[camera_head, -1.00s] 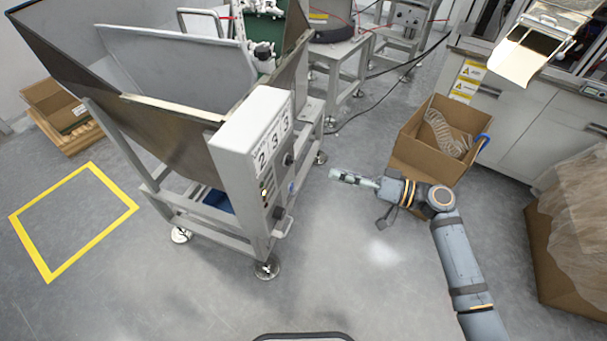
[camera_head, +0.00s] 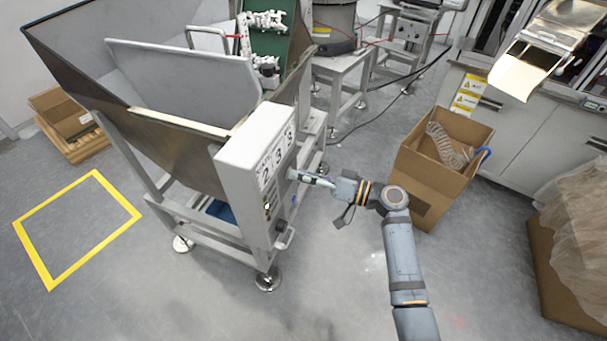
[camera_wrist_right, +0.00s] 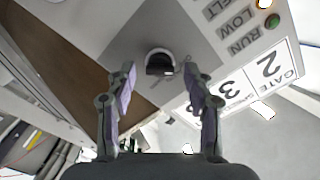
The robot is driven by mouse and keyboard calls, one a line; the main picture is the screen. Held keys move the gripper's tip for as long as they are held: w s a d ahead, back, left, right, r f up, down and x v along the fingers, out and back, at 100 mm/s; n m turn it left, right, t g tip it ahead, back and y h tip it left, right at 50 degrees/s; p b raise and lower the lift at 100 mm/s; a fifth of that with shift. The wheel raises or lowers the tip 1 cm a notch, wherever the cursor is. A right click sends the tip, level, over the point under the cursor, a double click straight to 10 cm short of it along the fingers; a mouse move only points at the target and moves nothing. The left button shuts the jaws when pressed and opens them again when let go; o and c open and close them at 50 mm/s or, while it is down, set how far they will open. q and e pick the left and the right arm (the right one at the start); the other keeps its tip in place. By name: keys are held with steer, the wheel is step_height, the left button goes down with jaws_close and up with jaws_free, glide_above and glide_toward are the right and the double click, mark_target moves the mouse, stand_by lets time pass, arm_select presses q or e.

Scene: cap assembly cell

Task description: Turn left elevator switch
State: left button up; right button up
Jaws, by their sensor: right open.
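In the right wrist view, a dark round switch knob (camera_wrist_right: 159,63) sits on the grey panel (camera_wrist_right: 150,30). My right gripper (camera_head: 291,175) is at the panel side of the box. Its two fingers are open on either side of the knob in the wrist view (camera_wrist_right: 159,74), with gaps visible; contact cannot be told. In the head view the gripper hides part of the panel. My left gripper is not in view.
A green indicator (camera_wrist_right: 272,21) and printed labels are beside the knob. The hopper (camera_head: 175,150) stands on metal legs. A cardboard box (camera_head: 425,175) with clear tubing is right of my right arm. Yellow floor marking (camera_head: 75,190) lies at left. Floor in front is clear.

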jaws_close()
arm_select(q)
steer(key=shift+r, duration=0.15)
arm_select(e)
steer(key=shift+m, duration=0.3)
arm_select(q)
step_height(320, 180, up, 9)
steer(key=p, duration=0.9)
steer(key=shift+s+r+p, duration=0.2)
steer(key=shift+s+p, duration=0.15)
steer(key=shift+p, duration=0.05)
arm_select(e)
steer(key=shift+f+m, duration=0.15)
steer(key=shift+m, duration=4.15)
steer(key=shift+f+m, duration=0.15)
steer(key=shift+m, duration=4.15)
